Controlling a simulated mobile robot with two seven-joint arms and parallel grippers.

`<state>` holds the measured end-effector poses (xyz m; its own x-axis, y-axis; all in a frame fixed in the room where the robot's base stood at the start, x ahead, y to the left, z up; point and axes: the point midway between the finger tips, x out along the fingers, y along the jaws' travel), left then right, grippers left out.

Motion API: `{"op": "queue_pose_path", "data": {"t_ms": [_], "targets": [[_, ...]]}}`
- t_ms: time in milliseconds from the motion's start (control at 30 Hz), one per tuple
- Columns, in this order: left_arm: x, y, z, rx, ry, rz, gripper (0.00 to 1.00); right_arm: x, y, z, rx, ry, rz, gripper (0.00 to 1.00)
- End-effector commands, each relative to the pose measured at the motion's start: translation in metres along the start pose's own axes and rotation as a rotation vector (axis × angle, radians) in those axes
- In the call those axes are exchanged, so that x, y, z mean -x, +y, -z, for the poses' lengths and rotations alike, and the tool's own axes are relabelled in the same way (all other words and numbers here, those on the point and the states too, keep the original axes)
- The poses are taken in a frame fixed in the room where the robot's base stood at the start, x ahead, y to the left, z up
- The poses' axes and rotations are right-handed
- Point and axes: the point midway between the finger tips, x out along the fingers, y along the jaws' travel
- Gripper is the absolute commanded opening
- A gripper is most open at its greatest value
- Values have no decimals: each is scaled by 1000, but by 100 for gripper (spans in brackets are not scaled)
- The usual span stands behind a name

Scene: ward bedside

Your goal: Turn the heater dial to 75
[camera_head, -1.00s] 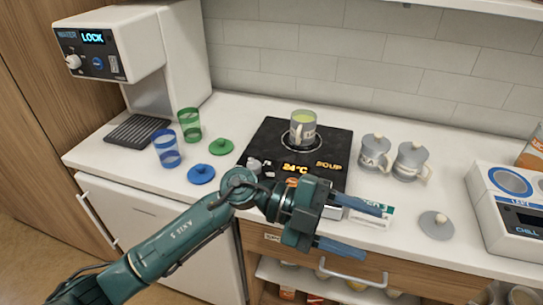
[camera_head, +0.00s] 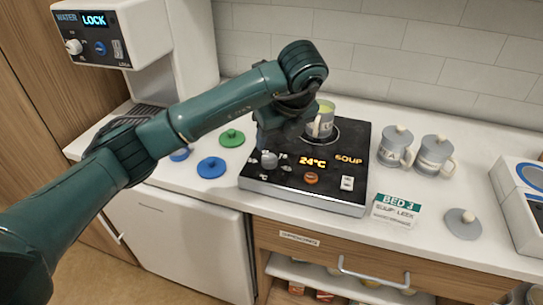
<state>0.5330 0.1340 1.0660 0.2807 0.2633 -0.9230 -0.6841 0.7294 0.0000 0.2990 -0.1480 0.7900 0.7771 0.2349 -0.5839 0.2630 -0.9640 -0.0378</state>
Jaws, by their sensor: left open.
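The heater (camera_head: 345,190) is a black-topped hot plate on the counter. Its front shows a "24°C" readout (camera_head: 312,162), the word SOUP (camera_head: 348,159), an orange button (camera_head: 311,178) and a white switch (camera_head: 347,183). The grey heater dial (camera_head: 269,160) is at the front left, with small marks around it. My left gripper (camera_head: 264,146) points down just above and behind the dial, open. Its fingertips are largely hidden by its own wrist, so I cannot tell whether they touch the dial. A mug of green soup (camera_head: 321,120) stands on the heating ring, partly behind my wrist. My right gripper is not in view.
Two grey lidded mugs (camera_head: 395,146) stand right of the heater, with a BED 3 soup-leek card (camera_head: 396,210) and a grey lid (camera_head: 462,223) in front. Blue (camera_head: 211,167) and green (camera_head: 231,138) lids lie left. A water dispenser (camera_head: 110,40) reads LOCK.

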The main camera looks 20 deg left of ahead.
Motion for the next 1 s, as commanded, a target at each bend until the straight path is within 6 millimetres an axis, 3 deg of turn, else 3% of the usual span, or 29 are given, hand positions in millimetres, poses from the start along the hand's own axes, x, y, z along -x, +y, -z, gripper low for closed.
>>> {"op": "queue_pose_path", "data": {"t_ms": [33, 200, 400, 833, 1000], "targets": [[-15, 1, 3, 1, 7, -5, 56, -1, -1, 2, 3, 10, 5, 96], [-46, 1, 0, -1, 4, -6, 56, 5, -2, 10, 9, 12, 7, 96], [-74, 0, 0, -1, 3, -2, 56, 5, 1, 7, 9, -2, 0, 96], [-85, 0, 1, -2, 2, 0, 56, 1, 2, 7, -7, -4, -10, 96], [-85, 0, 1, -2, 2, 1, 43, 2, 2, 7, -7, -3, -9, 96]]}}
